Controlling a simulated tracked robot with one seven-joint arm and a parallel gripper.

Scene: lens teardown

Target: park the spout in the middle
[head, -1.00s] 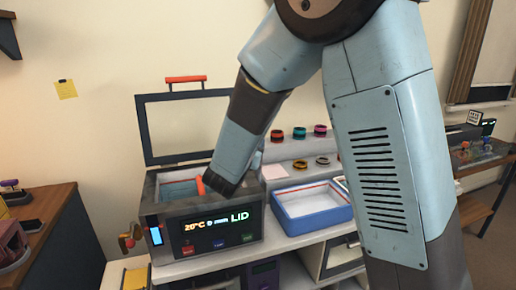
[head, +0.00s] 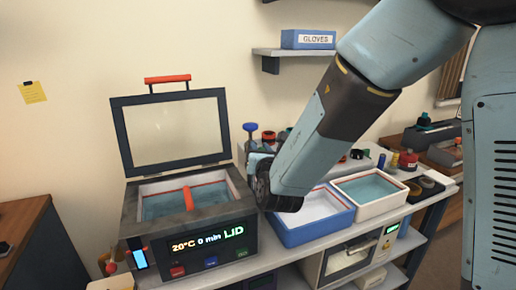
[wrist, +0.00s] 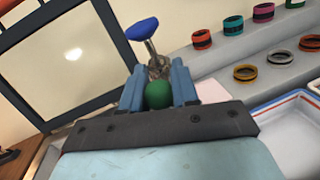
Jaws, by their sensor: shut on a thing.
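My gripper (wrist: 158,92) is shut on a round green knob (wrist: 159,96), which sits between its blue fingers in the wrist view. Just beyond it rises a brownish metal fitting (wrist: 158,67) with a thin stem and a blue oval handle (wrist: 142,29). The blue handle also shows in the head view (head: 250,127), behind the bath's right side. I cannot make out the spout's own shape or direction; my gripper hides part of it. In the head view my gripper (head: 249,156) is at the right rear of the bath (head: 190,238).
The bath's lid (head: 172,130) stands open, and an orange bar (head: 188,199) shows in the bath. A blue tray (head: 318,231) and a white tray (head: 374,207) stand to the right. Several coloured rings (wrist: 262,12) sit on a stepped rack.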

